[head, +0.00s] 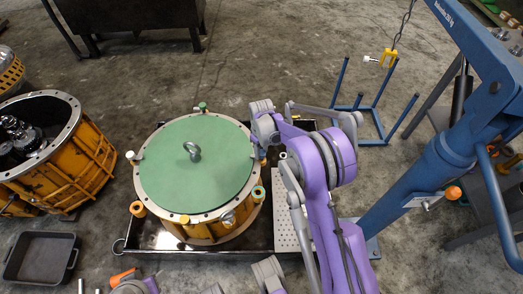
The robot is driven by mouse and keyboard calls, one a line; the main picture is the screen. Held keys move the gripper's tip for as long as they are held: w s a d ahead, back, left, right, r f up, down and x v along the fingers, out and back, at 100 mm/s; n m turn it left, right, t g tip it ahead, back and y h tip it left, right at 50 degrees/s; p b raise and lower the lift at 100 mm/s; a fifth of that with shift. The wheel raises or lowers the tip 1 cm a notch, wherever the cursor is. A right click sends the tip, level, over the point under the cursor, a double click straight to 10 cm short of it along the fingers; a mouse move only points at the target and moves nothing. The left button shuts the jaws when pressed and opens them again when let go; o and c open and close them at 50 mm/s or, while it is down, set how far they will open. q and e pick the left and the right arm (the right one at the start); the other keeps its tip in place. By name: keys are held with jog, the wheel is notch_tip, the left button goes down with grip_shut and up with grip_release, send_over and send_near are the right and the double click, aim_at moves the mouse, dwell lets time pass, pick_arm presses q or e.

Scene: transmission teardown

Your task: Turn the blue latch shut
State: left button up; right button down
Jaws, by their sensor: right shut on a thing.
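A yellow drum-shaped housing (187,228) stands upright with a round green cover (180,165) on top, a grey eye ring at its middle. Several small latches sit around its rim, such as a green-topped one (202,107) at the back and a yellow one (258,193) at the right front. My right gripper (262,150) reaches down to the right side of the rim. It is shut on the blue latch there, which the gripper mostly hides; its turn angle cannot be told.
The housing stands in a dark tray (150,235). A second yellow housing (80,155) lies open at the left, above a small black bin (40,258). A blue hoist (420,170) and a blue stand (372,115) are at the right.

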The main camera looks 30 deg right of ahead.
aim_at(262, 153)
jog(key=shift+c, duration=2.2)
grip_release()
notch_tip(262, 153, up, 11)
jog(key=p, duration=0.2)
jog(key=shift+p, duration=0.35)
jog(key=shift+f, duration=0.1)
